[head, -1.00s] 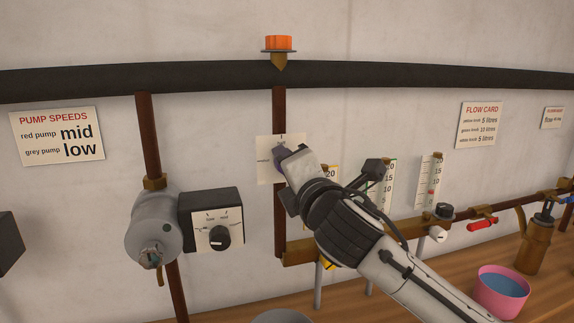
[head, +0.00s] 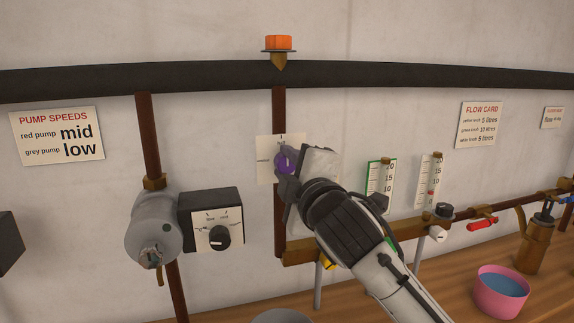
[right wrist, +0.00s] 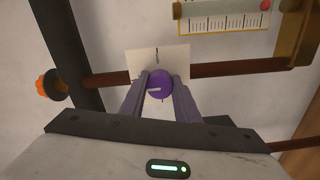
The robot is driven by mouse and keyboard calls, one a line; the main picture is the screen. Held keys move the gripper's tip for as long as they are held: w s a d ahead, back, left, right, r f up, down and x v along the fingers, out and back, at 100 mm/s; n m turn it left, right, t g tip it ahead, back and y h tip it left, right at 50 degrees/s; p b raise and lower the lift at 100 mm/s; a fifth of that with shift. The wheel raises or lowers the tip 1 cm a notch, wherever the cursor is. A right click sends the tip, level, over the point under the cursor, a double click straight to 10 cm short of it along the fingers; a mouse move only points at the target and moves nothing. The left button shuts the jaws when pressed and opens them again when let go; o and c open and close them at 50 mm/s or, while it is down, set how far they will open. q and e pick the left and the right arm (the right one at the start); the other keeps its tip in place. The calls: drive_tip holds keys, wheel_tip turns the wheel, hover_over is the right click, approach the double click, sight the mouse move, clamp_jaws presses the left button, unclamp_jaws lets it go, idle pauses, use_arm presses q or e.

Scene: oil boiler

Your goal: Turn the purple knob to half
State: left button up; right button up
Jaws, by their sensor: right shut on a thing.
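The purple knob (head: 285,162) sits on a pale plate (head: 266,144) fixed on the rusty vertical pipe, and the knob also shows in the right wrist view (right wrist: 160,83). A pale pointer mark shows on its face in the right wrist view. My right gripper (head: 286,166) is at the knob, with its fingers either side, shut on it; the fingers also show in the right wrist view (right wrist: 160,90). The gripper hides part of the plate and its print, which is too small to read. My left gripper is not in view.
A grey pump (head: 154,232) with a dial box (head: 212,218) stands to the left of the knob. A thick black pipe (head: 200,78) runs above it, with an orange cap (head: 279,43). Gauges (head: 381,185) and a pink bucket (head: 502,290) are to the right.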

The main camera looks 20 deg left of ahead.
idle(0.4)
drive_tip(key=o, duration=1.1)
drive_tip(key=shift+c, duration=0.2)
drive_tip(key=b+v, duration=0.2)
drive_tip(key=v, duration=0.8)
drive_tip(key=shift+s+d, duration=0.15)
